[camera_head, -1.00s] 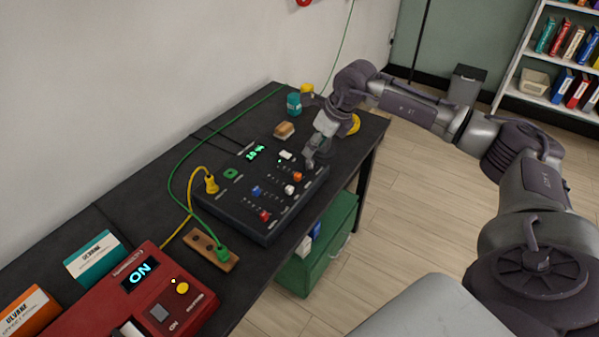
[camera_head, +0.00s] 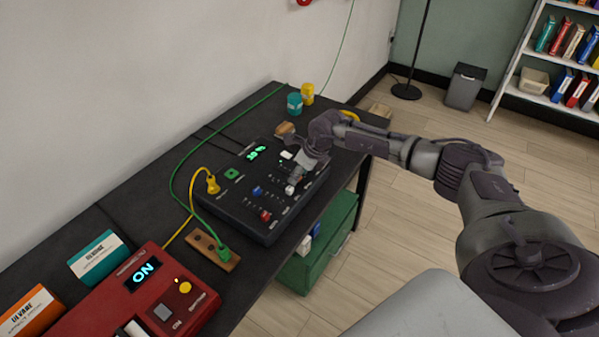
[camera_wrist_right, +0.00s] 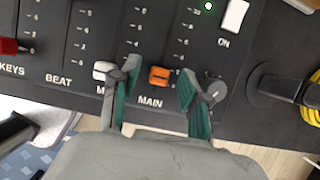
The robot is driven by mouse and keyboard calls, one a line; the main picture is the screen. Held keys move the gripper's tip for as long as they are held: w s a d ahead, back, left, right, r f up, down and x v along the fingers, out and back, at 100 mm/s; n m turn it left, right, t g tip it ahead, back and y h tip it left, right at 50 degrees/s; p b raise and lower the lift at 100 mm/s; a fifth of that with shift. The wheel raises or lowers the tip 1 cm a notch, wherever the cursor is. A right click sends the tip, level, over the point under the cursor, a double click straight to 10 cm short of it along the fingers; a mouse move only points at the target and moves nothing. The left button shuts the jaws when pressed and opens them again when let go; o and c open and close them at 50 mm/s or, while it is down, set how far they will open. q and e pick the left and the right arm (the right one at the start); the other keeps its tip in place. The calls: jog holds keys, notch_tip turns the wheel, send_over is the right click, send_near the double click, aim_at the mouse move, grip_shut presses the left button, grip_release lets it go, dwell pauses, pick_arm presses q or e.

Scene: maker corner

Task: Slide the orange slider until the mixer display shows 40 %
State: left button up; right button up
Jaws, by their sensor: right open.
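The dark mixer (camera_head: 262,222) lies on the black bench. Its display (camera_head: 257,152) shows small green digits that I cannot read surely. In the right wrist view the orange slider (camera_wrist_right: 159,76) sits just above the MAIN label, near the low end of its scale. My right gripper (camera_wrist_right: 158,88) is open, one finger on each side of the orange slider, without a clear grip on it. The left finger is close beside the white slider (camera_wrist_right: 104,70), the right finger beside a grey knob (camera_wrist_right: 214,90). In the head view my right gripper (camera_head: 295,179) hides the orange slider. My left gripper is not in view.
A red box (camera_head: 150,295) reading ON stands nearer. A teal jar (camera_head: 294,104) and yellow jar (camera_head: 307,93) stand behind.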

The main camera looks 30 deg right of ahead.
grip_shut()
dwell(0.4)
jog(key=shift+w+a+f+b, duration=0.1)
jog(key=shift+w+a+b, duration=0.1)
jog(key=shift+w+b, duration=0.25)
jog(key=shift+w+a+f+b, duration=0.1)
jog(key=shift+w+a+b, duration=0.1)
jog(key=shift+w+b, duration=0.25)
jog(key=shift+w+a+r, duration=0.1)
jog(key=shift+w, duration=0.2)
jog(key=shift+r, duration=0.1)
grip_release()
